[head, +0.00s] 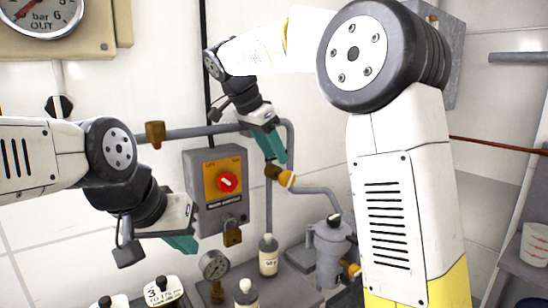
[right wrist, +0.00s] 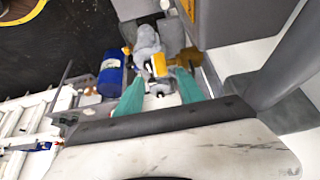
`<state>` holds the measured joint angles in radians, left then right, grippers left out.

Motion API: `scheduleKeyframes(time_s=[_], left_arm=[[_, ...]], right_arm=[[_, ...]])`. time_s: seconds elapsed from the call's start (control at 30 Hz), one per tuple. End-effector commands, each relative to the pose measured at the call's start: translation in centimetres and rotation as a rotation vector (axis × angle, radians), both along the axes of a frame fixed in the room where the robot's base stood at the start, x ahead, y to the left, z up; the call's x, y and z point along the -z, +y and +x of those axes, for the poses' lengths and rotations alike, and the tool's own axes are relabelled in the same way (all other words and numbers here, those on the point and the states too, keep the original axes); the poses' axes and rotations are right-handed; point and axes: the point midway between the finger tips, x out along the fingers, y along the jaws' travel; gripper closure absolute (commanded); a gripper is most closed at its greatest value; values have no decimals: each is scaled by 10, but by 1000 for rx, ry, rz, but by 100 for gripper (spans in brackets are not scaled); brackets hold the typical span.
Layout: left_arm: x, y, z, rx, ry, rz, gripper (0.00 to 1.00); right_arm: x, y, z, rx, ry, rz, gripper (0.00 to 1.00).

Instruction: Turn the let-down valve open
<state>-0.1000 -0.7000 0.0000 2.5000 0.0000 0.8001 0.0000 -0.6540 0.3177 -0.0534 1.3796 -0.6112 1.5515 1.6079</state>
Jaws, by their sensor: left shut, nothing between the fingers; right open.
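A small brass-and-orange valve (head: 281,175) sits on the grey pipework right of the switch box; I cannot tell for sure that it is the let-down valve. My right gripper (head: 274,152) points down just above it, teal fingers close to it. In the right wrist view, the right gripper (right wrist: 157,88) is open, with a grey fitting and a yellow-orange part (right wrist: 183,60) just beyond and between the fingertips. Whether they touch is unclear. My left gripper (head: 184,244) is shut and empty, below the switch box at left.
A gauge (head: 214,265), bottles (head: 268,255) and a grey pot (head: 328,250) stand below. Another orange fitting (head: 350,269) is beside the pot. A blue cylinder (right wrist: 110,77) shows in the wrist view.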

Motion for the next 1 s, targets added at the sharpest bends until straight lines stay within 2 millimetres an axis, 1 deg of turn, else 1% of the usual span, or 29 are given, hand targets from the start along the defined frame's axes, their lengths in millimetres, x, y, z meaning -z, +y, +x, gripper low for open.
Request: scheduleKeyframes(time_s=[0.17, 0.27, 0.4, 0.5, 0.6, 0.7, 0.77, 0.87, 1.0], left_arm=[[0, 0, 0, 0, 0, 0, 100], [0, 0, 0, 0, 0, 0, 100], [0, 0, 0, 0, 0, 0, 100], [0, 0, 0, 0, 0, 0, 100], [0, 0, 0, 0, 0, 0, 100], [0, 0, 0, 0, 0, 0, 100], [0, 0, 0, 0, 0, 0, 100], [0, 0, 0, 0, 0, 0, 100], [0, 0, 0, 0, 0, 0, 100]], right_arm=[[0, 0, 0, 0, 1, 1, 55], [1, -6, 3, 14, 31, 27, 55], [3, -25, 12, 48, 155, 163, 55], [-1, -34, 19, 40, 226, 282, 55], [-7, -39, 25, 17, 261, 369, 55], [-7, -40, 27, 2, 275, 410, 55], [-3, -40, 27, -2, 278, 415, 55], [11, -40, 26, -1, 280, 414, 55], [34, -40, 26, 0, 279, 414, 55]])
